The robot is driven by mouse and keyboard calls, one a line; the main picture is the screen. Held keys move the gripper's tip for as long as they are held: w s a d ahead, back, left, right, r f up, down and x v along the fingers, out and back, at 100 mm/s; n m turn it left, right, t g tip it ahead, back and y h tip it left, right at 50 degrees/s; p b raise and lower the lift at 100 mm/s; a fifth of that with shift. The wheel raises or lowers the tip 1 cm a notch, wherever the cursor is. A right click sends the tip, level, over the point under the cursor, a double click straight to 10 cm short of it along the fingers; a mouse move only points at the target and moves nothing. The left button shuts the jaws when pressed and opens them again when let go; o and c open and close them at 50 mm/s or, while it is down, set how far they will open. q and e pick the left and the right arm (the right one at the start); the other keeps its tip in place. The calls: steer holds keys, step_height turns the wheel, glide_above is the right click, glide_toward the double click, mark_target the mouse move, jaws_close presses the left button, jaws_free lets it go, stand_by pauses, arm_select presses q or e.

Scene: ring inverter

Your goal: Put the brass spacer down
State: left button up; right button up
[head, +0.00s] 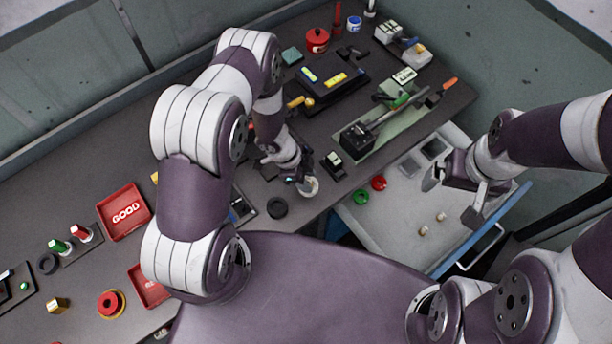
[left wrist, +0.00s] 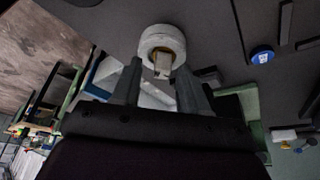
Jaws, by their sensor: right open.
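My left gripper (head: 303,185) is low over the bench near its front edge. A round white piece with a brass-toned inside (head: 310,186) is at its fingertips; it also shows in the left wrist view (left wrist: 162,38). A small pale block (left wrist: 163,66) shows between the fingertips there. I cannot tell whether the fingers touch either piece, or whether the block is the brass spacer. My right gripper (head: 456,196) is open over the pulled-out drawer (head: 400,240), which holds small brass-toned cylinders (head: 423,231).
A black ring (head: 277,207) lies left of my left gripper. A small dark block with a label (head: 334,163) stands to its right. A red GOOD tray (head: 124,211) is at the left.

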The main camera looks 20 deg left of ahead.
arm_select(q)
steer(key=shift+w+a+r, duration=0.1)
steer(key=shift+a+r, duration=0.1)
steer(key=shift+r, duration=0.15)
steer(key=w+a+r+n+t+y, duration=0.2)
steer(key=a+r+n, duration=0.15)
steer(key=r, duration=0.65)
steer(key=w+a+r+n+t+y, duration=0.1)
steer(key=w+a+r+n+y, duration=0.3)
steer(key=r, duration=0.6)
steer(key=s+r+n+g, duration=0.1)
steer(key=s+r+n, duration=0.3)
steer(key=s, duration=0.3)
steer(key=s+d+r+n+g+h, duration=0.1)
steer(key=s+r+n, duration=0.4)
steer(key=s, duration=0.2)
steer(key=shift+s+d+h, duration=0.15)
steer(key=shift+s+h, duration=0.15)
